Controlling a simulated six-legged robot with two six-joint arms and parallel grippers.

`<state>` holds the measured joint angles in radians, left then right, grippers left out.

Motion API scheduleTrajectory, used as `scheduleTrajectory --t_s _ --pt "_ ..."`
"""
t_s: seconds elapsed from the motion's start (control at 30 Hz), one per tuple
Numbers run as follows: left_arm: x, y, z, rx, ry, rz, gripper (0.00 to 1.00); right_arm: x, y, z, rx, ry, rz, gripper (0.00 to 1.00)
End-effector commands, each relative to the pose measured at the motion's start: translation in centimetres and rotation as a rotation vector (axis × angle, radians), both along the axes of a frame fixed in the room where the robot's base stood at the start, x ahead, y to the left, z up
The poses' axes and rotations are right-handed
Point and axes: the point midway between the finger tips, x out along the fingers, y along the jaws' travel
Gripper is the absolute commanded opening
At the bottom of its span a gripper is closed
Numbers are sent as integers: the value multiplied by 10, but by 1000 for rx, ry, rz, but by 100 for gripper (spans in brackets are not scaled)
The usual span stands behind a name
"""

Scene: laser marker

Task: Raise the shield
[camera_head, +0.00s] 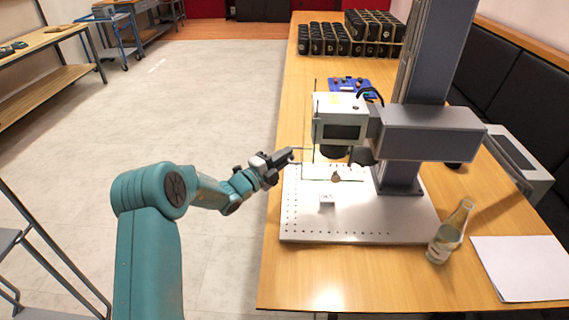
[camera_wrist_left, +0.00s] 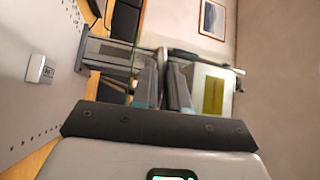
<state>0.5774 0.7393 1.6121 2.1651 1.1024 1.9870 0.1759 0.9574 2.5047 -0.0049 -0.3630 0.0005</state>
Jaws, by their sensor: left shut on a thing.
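The laser marker's white head (camera_head: 339,119) hangs from a grey arm above the perforated metal plate (camera_head: 300,225). The shield shows only as thin dark edge lines (camera_head: 314,130) by the left side of the head; its clear panel is hard to make out. My left gripper (camera_head: 294,151) reaches in from the left to these edges, just above the plate's far left corner. In the left wrist view its fingers (camera_wrist_left: 162,85) are close together, shut on a thin part of the shield (camera_wrist_left: 161,58). The right gripper is in neither view.
A small white block (camera_head: 326,199) sits on the plate and also shows in the wrist view (camera_wrist_left: 40,69). A glass bottle (camera_head: 449,232) and white paper (camera_head: 520,267) are at the right. Black containers (camera_head: 345,38) stand at the back.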

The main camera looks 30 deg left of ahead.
Motion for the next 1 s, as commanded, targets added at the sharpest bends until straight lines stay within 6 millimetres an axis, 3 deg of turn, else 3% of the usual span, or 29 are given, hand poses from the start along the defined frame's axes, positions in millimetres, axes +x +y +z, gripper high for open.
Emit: scheduleTrajectory --t_s 0.03,0.2,0.63,0.67,0.7,1.0 --pt "0 0 15 0 -3 1 0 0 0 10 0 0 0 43" --pt "0 0 29 0 -2 1 0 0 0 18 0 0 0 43" --pt "0 0 31 1 -1 1 0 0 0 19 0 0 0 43" --pt "0 0 31 1 -1 1 20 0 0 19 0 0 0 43" --pt "0 0 31 1 -1 1 33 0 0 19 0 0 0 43" --pt "-1 0 30 0 0 1 36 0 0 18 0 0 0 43"
